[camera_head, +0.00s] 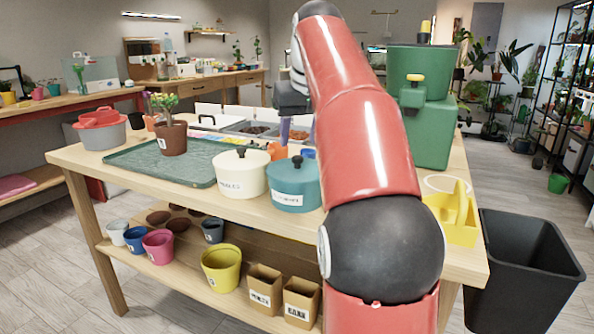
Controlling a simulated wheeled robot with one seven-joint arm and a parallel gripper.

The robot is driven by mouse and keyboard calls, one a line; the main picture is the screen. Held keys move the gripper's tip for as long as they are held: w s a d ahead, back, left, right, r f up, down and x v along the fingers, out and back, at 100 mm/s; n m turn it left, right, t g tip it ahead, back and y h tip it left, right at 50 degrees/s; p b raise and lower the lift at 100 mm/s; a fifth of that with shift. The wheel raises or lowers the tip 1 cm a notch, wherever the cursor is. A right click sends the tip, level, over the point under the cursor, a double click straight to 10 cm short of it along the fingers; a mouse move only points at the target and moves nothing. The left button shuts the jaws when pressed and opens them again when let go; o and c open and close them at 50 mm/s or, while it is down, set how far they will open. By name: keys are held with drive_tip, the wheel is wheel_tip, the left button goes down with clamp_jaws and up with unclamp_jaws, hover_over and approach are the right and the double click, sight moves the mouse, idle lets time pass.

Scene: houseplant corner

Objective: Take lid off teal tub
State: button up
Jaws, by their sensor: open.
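The teal tub (293,196) stands near the front edge of the wooden table, just left of my red arm. Its teal lid (285,173) is on it, with a dark knob on top and a white label on the tub's front. My gripper (298,128) hangs above and behind the tub, partly hidden by my arm. Its purple fingers point down, apart and empty, clear of the lid.
A cream tub (241,178) with a dark knob stands close on the left. A green tray (130,158) holds a potted plant (172,138). A yellow caddy (455,218) and green canister (430,130) stand right of my arm. A black bin (525,270) is on the floor.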

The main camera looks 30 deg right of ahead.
sight(297, 156)
drive_tip(key=b+x, duration=0.1)
drive_tip(key=x, duration=0.4)
drive_tip(key=shift+d+f, duration=0.1)
drive_tip(key=shift+d, duration=0.05)
drive_tip(key=shift+c, duration=0.2)
clamp_jaws()
